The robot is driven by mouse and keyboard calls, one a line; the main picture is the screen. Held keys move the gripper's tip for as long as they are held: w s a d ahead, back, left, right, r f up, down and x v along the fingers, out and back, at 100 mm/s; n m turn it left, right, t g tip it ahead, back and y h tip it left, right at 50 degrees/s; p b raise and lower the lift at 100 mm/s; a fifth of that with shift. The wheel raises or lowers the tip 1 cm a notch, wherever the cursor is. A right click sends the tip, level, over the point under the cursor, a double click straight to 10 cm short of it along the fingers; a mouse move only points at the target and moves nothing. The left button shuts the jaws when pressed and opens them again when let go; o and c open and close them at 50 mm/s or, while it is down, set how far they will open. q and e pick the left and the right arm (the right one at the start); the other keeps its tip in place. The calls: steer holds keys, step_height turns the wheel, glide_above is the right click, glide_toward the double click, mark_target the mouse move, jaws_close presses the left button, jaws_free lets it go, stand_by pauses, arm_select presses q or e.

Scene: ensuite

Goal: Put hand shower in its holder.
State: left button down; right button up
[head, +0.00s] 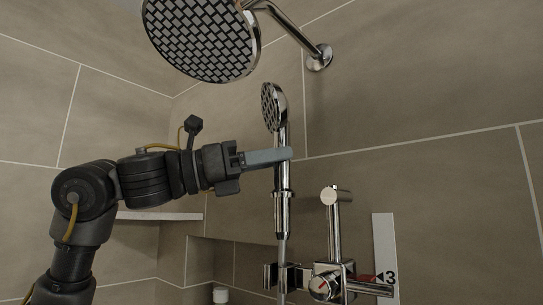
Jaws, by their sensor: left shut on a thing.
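The chrome hand shower (282,204) is upright, its patterned head (272,107) at the top facing left. My left gripper (281,156) comes in from the left and is shut on the upper handle. The fingers hide a short part of the handle. The holder (285,276) is a chrome bracket on the mixer fitting, low in the view. The handle's lower end stands above the holder, and the hose (282,252) runs down from it past the holder. How far apart they are in depth I cannot tell. My right gripper is not in view.
A large round overhead shower (203,38) hangs at the top on a chrome wall arm (298,33). Right of the holder are the mixer valve (326,285), a chrome upright (338,225) and a white panel (384,248). A shelf (160,216) and a wall niche lie behind my arm.

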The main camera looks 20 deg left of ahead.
arm_select(q)
steer(key=shift+f+b, duration=0.8)
steer(key=shift+f, duration=0.4)
step_height(320, 180, down, 7)
steer(key=b, duration=0.5)
steer(key=shift+r, duration=0.2)
steer(key=c, duration=1.1)
jaws_free()
steer(key=shift+o, duration=0.2)
steer(key=shift+f, duration=0.1)
steer(key=b+v, duration=0.4)
steer(key=v, duration=0.7)
